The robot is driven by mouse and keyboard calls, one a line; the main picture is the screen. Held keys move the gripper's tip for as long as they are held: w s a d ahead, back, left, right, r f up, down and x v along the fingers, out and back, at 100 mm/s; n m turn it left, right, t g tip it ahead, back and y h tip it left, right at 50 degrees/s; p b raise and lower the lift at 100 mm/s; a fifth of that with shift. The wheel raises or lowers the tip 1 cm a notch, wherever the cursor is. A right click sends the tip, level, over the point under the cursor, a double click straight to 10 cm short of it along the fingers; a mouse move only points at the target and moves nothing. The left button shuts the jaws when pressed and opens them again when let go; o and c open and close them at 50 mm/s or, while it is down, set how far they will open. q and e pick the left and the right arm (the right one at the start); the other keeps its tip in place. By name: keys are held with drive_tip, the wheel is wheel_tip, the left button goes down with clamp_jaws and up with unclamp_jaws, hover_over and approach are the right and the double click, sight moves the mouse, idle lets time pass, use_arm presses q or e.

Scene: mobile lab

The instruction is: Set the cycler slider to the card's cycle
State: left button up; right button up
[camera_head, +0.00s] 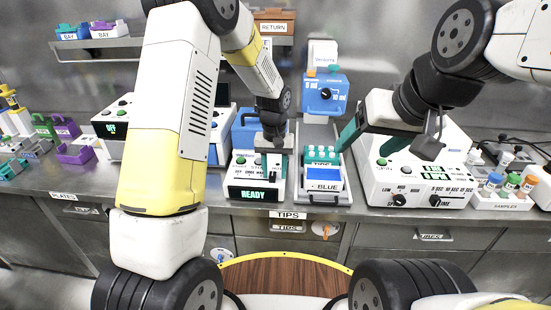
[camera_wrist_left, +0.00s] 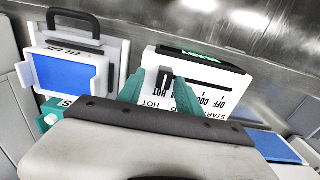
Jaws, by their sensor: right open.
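The white cycler (camera_head: 257,191) stands mid-bench with a green READY display; it also shows upside down in the left wrist view (camera_wrist_left: 221,88). Its black slider knob (camera_wrist_left: 166,79) sits in a dark slot near a HOT label; I cannot tell the exact mark. My left gripper (camera_head: 272,166) is over the cycler's face, its teal fingers (camera_wrist_left: 160,84) standing either side of the knob, with a gap visible at the left finger. My right gripper (camera_head: 350,133) is open and empty beside the large white unit. I cannot identify a cycle card.
A tray labelled BLUE (camera_head: 323,183) with a teal rack stands right of the cycler. A large white unit (camera_head: 430,172) with knobs is further right, beside a sample rack (camera_head: 503,198). A blue dial device (camera_head: 325,93) is behind. Coloured racks are far left.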

use_arm(q)
wheel_tip(320, 180, up, 8)
drive_tip(key=shift+f, duration=0.2)
drive_tip(key=shift+r, duration=0.1)
idle(0.4)
drive_tip(key=shift+s+a+r, duration=0.1)
drive_tip(key=shift+a+r, duration=0.05)
drive_tip(key=shift+r, duration=0.1)
wheel_tip(320, 180, up, 7)
drive_tip(key=t, duration=0.1)
hover_over(274, 173)
drive_tip(key=s+a, duration=0.3)
drive_tip(key=s, duration=0.1)
drive_tip(key=s+a+r+t, duration=0.1)
drive_tip(key=s+a+r, duration=0.1)
drive_tip(key=s, duration=0.4)
drive_tip(key=s+a+r+t+h, duration=0.1)
drive_tip(key=s+a+r+t, duration=0.1)
drive_tip(key=s+r, duration=0.3)
drive_tip(key=s+a+r+t+h, duration=0.1)
drive_tip(key=s+a+r+t, duration=0.1)
drive_tip(key=s, duration=0.7)
drive_tip(key=shift+a+r, duration=0.65)
drive_tip(key=shift+r, duration=0.1)
